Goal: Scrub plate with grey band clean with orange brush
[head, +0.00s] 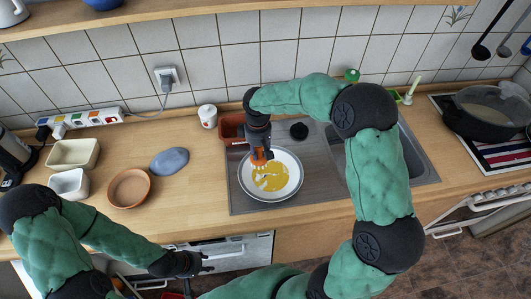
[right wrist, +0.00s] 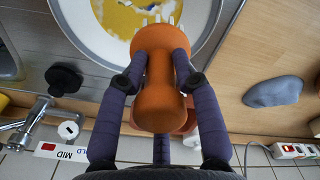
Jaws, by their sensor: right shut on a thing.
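The white plate with a grey band (head: 245,180) lies on the grey drainboard of the sink, with a yellow stain (head: 272,183) across its middle. In the right wrist view the plate (right wrist: 75,25) fills the top, with the stain (right wrist: 120,18) partly hidden behind the brush. My right gripper (head: 258,150) is shut on the orange brush (right wrist: 158,95), gripping its handle. The brush head is over the stained part of the plate; I cannot tell whether it touches. My left gripper (head: 205,263) is empty and looks open, low in front of the counter edge.
A brown bowl (head: 129,188), a grey-blue lump (head: 169,161) and two pale dishes (head: 73,153) stand on the counter to the left. A reddish-brown container (head: 230,127) and a white jar (head: 208,116) are behind the plate. A dark pot (head: 480,122) stands far right.

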